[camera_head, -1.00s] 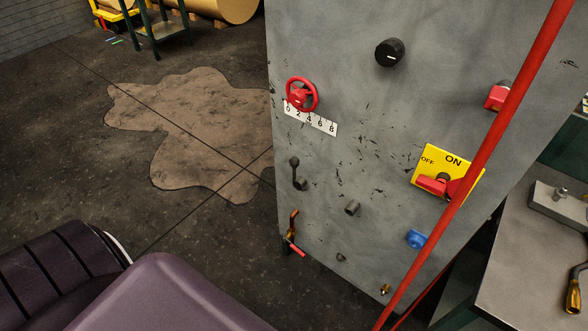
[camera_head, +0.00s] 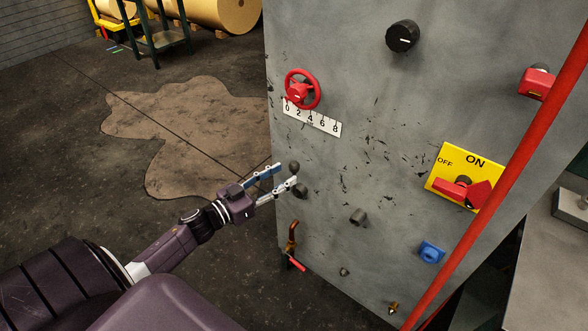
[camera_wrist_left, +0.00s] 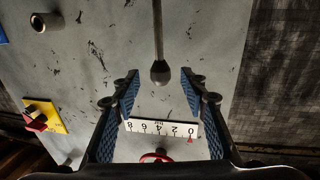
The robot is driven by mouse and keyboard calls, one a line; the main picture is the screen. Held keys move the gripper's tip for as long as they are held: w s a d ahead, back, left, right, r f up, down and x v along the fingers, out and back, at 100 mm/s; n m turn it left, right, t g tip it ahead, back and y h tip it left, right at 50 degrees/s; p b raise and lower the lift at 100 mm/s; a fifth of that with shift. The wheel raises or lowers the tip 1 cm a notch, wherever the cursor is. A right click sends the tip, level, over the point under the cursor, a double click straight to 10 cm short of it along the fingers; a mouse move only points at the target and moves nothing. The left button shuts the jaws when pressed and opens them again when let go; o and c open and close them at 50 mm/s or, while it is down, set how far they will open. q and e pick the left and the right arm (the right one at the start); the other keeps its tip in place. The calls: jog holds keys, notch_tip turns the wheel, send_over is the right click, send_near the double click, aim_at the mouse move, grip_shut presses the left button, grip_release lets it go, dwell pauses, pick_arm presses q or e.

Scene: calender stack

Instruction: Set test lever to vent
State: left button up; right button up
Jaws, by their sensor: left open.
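A dark lever with a ball end (camera_head: 295,167) stands out from the grey panel (camera_head: 350,80), with its mount lower on the panel. In the left wrist view, its rod comes down from the top and its knob (camera_wrist_left: 160,72) shows in the gap between my fingers. My left gripper (camera_head: 287,174) is open at this lever, one finger on each side of the knob, with visible gaps. The fingers hide part of the rod in the head view. No vent marking is readable. My right gripper is not in view.
A red handwheel (camera_head: 302,90) and a number scale (camera_head: 312,118) sit above the lever. A copper-coloured valve (camera_head: 292,238) is below. A yellow ON/OFF plate (camera_head: 447,168), a black knob (camera_head: 402,36) and a red slanted bar (camera_head: 497,192) are to the right.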

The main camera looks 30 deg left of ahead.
aim_at(290, 171)
pick_arm(q)
jog(key=shift+x, duration=2.65)
jog(key=shift+a+f, duration=0.1)
grip_shut()
